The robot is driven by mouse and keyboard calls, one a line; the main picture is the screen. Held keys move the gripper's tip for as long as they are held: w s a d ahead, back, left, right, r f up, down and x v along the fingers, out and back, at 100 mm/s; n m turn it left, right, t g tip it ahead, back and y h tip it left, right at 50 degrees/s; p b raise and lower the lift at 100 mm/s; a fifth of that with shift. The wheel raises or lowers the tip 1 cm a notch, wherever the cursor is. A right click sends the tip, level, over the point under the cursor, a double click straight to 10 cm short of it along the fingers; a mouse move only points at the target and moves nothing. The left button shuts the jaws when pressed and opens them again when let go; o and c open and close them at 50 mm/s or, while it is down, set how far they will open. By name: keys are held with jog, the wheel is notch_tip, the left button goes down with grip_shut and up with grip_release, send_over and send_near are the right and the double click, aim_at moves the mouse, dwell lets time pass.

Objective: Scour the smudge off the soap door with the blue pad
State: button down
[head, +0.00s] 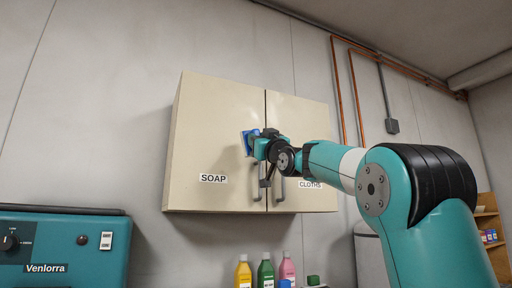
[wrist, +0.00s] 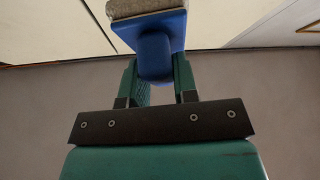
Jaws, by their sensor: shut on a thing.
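A cream wall cabinet has two doors. The soap door (head: 215,138) is the left one, with a "SOAP" label, and the cloths door (head: 308,122) is the right one. My gripper (head: 257,146) is shut on the blue pad (head: 247,140), which is up at the soap door's face near its right edge. In the wrist view my gripper (wrist: 157,82) holds the blue pad (wrist: 155,50) by its handle, with the grey scouring face (wrist: 150,6) pointing away. I cannot tell whether the pad touches the door. I see no smudge; the pad and gripper hide part of the door.
Both doors have bar handles near the middle seam; my wrist is close in front of them. Below stand a yellow bottle (head: 243,272), a green bottle (head: 266,271) and a pink bottle (head: 287,268). A teal machine (head: 65,250) is at lower left. The wall left of the cabinet is bare.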

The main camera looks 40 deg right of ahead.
jog(key=shift+s+a+b, duration=0.25)
jog(key=shift+s+b, duration=0.3)
jog(key=shift+s, duration=0.2)
jog(key=shift+s+a+b, duration=0.2)
jog(key=shift+s+b, duration=0.3)
jog(key=shift+s, duration=0.2)
